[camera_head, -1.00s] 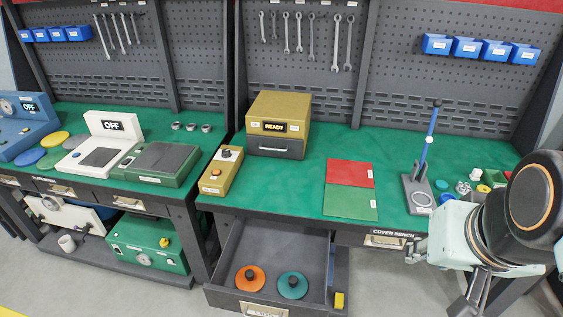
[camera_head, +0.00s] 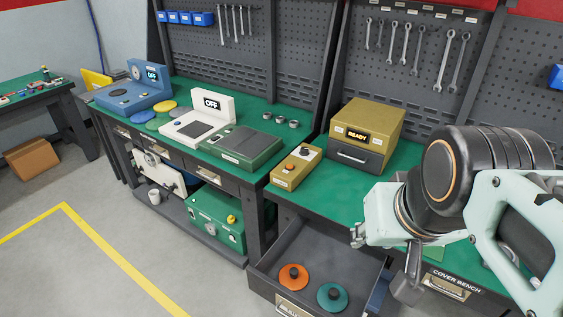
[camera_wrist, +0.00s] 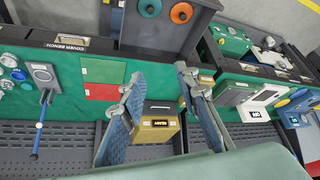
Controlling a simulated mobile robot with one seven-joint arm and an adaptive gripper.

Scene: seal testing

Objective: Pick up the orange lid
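The orange lid (camera_head: 293,278), a disc with a dark knob, lies in the open drawer (camera_head: 312,246) under the bench. A teal lid (camera_head: 332,297) with a dark knob lies to its right. My gripper (camera_head: 381,264) is up and to the right of both lids in the head view, apart from them. In the wrist view the orange lid (camera_wrist: 181,13) and teal lid (camera_wrist: 149,8) show at the top edge, beyond the fingers. My gripper (camera_wrist: 160,77) is open there, with nothing between its fingers.
A gold box reading READY (camera_head: 358,135) and a gold switch box (camera_head: 296,167) stand on the bench above the drawer. A red and green mat (camera_wrist: 104,82) lies on the bench. The drawer walls surround the lids.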

